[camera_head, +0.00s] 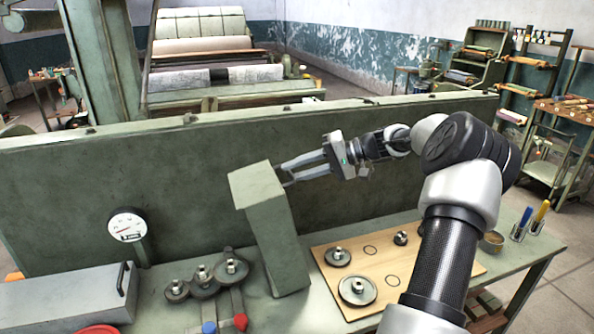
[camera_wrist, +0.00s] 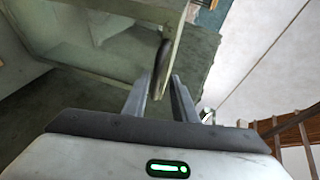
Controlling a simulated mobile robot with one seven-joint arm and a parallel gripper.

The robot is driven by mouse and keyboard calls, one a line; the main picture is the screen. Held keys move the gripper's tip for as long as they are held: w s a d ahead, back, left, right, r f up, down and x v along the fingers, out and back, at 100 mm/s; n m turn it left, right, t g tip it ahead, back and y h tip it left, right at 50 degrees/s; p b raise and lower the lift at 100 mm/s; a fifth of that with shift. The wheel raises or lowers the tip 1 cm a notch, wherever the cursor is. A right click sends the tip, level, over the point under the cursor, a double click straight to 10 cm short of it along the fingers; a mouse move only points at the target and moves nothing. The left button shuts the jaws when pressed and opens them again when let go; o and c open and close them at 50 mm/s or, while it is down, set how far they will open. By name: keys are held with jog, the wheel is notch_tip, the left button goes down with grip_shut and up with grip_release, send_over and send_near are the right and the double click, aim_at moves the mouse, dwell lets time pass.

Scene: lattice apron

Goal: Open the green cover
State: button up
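The green cover (camera_head: 272,240) is a tall, box-like housing on the green bench, leaning with its top to the left. My gripper (camera_head: 286,174) reaches in from the right, with its fingertips beside the cover's upper right side. In the wrist view, a dark curved handle (camera_wrist: 162,66) on the green cover (camera_wrist: 118,45) lies between the two fingertips of my gripper (camera_wrist: 159,80). The fingers are apart, and I see no clear grip on the handle. The cover's far side and what is behind it are hidden.
A long green panel (camera_head: 190,185) stands behind the cover. Left are a dial gauge (camera_head: 127,225), gear wheels (camera_head: 203,281) and a grey box (camera_head: 65,300). Right is a wooden board (camera_head: 375,265) with discs, under my arm. Cups with tools stand at the bench's right end.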

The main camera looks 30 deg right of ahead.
dwell(0.3)
jog(key=v, duration=1.7)
jog(key=shift+s+d+b, duration=0.2)
jog(key=shift+d+b, duration=0.1)
jog(key=shift+b, duration=0.15)
